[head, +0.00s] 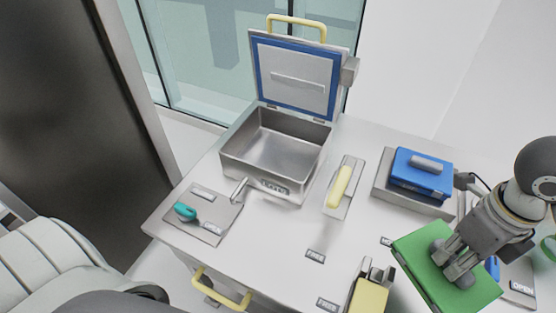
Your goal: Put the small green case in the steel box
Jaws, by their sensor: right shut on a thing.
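The small green case (418,246) is at the lower right of the head view. My right gripper (456,268) is shut on it from above, with the fingers at the middle of its top. The case looks tilted, and its underside is hidden, so I cannot tell its height above the table. The steel box (277,150) stands at the back left of the table with its lid (297,75) raised. Its inside looks empty. My right gripper is to the right of and nearer than the box. My left gripper is not in view.
A blue case (420,172) sits on a grey base at the right. A plate with a yellow handle (339,187) lies right of the box. A teal knob (185,211) is on a plate at the left. Another yellow-handled part (369,296) is at the front. The table middle (290,225) is clear.

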